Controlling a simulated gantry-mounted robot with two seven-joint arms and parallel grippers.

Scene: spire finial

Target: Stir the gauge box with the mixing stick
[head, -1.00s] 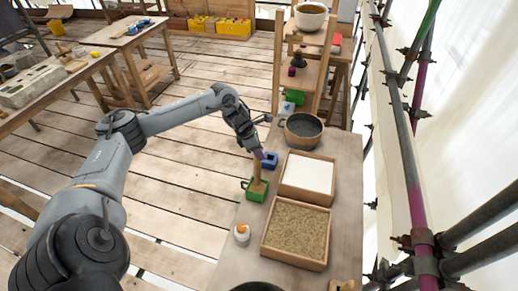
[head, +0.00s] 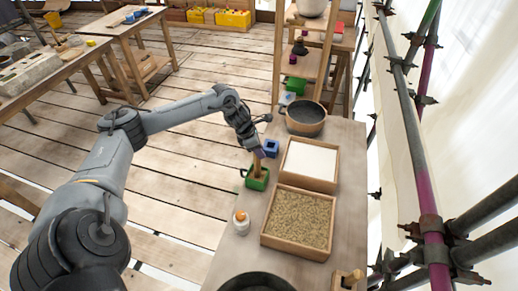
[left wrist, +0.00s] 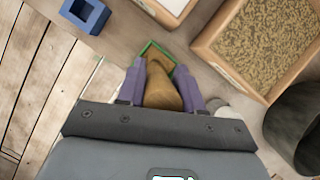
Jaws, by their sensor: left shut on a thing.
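The green gauge box (head: 257,181) stands on the workbench near its left edge. The mixing stick (head: 259,168), a brown wooden piece, stands roughly upright with its lower end in or over the box. My left gripper (head: 258,154) is shut on the stick above the box. In the left wrist view the purple fingers (left wrist: 162,85) hold the thick brown stick (left wrist: 160,88), and part of the green box rim (left wrist: 150,47) shows beyond it. The stick's lower tip and the box's contents are hidden. My right gripper is not in view.
A blue box (head: 271,148) stands just behind the gauge box. A tray of white powder (head: 310,160) and a tray of sand (head: 298,218) are to the right. A small white pot (head: 241,224) is in front. A dark pan (head: 306,117) stands at the back.

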